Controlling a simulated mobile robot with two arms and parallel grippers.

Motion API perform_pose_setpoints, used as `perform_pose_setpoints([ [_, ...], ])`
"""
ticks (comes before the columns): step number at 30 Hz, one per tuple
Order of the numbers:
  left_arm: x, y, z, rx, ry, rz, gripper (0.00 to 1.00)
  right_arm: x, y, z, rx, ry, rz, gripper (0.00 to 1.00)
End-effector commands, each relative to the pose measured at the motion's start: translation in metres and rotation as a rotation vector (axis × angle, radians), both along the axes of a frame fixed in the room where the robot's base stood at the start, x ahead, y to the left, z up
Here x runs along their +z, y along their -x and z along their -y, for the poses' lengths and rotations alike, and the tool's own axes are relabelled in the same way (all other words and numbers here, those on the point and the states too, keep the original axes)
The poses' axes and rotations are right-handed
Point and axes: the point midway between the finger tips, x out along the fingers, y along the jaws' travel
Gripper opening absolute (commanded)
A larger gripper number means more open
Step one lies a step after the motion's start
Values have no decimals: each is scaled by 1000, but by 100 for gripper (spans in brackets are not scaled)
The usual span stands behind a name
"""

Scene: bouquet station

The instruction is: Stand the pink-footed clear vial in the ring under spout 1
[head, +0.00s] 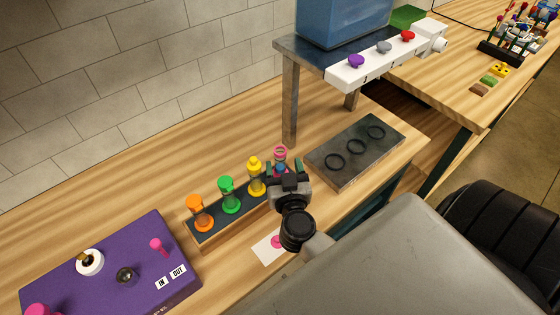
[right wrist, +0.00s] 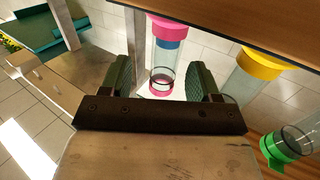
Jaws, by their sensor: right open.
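The pink-footed clear vial (head: 281,166) stands at the right end of the rack, with a pink rim on top and a blue band low down. In the right wrist view, the vial (right wrist: 165,55) appears inverted, its pink foot at the top. My right gripper (head: 285,171) is open, its fingers on either side of the vial; in the wrist view its fingertips (right wrist: 161,78) show gaps to the glass. The dark drip tray (head: 350,172) carries three black rings, the nearest ring (head: 335,161) at the left, empty. Spout tips are hidden. My left gripper is out of view.
The wooden rack (head: 222,228) also holds yellow (head: 256,178), green (head: 229,194) and orange (head: 203,214) vials. The dispenser (head: 386,64) with purple, grey and red knobs stands on legs behind the tray.

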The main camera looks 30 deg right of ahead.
Motion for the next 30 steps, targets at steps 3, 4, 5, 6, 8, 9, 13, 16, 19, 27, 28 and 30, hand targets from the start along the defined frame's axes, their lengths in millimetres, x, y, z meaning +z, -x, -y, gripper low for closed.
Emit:
perform_pose_setpoints([
  [3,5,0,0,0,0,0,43,4,-20,5,-1,2,4,62],
  [4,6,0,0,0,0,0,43,4,-24,6,-1,2,2,62],
  [5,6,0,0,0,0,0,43,4,-28,8,-1,3,3,62],
  [6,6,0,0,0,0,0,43,3,-33,10,-1,3,2,62],
  [8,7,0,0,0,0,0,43,2,-38,13,-1,2,2,62],
  [9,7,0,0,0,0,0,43,2,-41,14,0,1,0,62],
  [13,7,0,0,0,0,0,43,2,-43,15,0,0,1,62],
  [16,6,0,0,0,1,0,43,1,-43,15,0,0,1,62],
  [19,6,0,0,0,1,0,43,1,-43,15,0,0,1,52],
  [27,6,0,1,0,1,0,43,1,-43,15,0,0,1,11],
  [28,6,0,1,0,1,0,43,1,-43,15,0,0,1,7],
  [30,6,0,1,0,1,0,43,1,-43,15,0,0,1,0],
])
